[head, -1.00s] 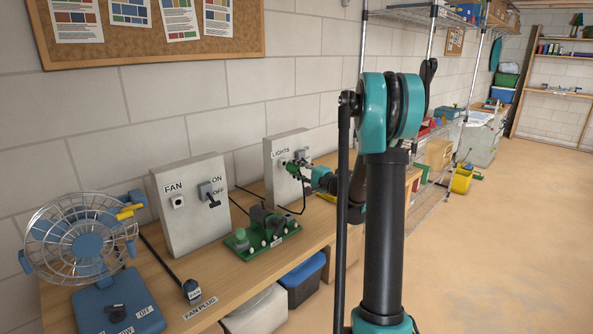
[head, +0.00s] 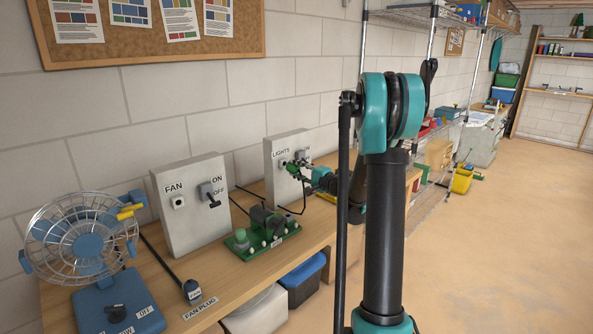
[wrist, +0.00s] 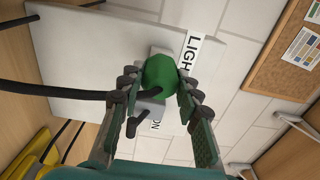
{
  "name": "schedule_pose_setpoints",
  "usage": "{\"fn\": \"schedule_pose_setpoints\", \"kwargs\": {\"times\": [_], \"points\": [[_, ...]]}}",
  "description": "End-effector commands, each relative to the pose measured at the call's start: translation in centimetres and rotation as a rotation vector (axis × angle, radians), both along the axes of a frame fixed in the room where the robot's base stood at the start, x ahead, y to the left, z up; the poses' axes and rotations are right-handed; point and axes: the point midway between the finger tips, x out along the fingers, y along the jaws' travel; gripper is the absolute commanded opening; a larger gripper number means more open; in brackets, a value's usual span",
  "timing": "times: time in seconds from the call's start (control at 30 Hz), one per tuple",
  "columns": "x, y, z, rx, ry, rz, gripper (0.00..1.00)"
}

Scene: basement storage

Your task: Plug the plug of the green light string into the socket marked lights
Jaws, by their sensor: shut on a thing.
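The lights box (head: 278,158) is a pale upright panel with a LIGHTS label at the back of the bench. My gripper (head: 297,170) is in front of it, shut on the green plug (wrist: 160,76). The plug also shows in the head view (head: 291,170), close to the socket face; whether it is seated cannot be told, because plug and fingers hide the socket. In the wrist view my gripper (wrist: 160,85) has a finger on each side of the plug, and a black cord leads off to the left. The green light string base (head: 262,232) stands on the bench.
The fan box (head: 188,225) with its own socket and switch stands to the left. The fan plug (head: 193,291) lies near the bench's front edge, and a blue wire-cage fan (head: 82,240) stands at far left. The lights box's switch (wrist: 150,113) is close to my fingers.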

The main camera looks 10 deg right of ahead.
Motion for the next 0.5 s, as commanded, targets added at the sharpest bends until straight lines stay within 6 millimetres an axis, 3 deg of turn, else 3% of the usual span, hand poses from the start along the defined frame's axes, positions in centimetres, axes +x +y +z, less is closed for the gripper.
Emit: {"fn": "schedule_pose_setpoints", "kwargs": {"times": [0.5], "points": [[0.86, 0.59, 0.01, 0.0, 0.0, 0.0, 0.0]]}}
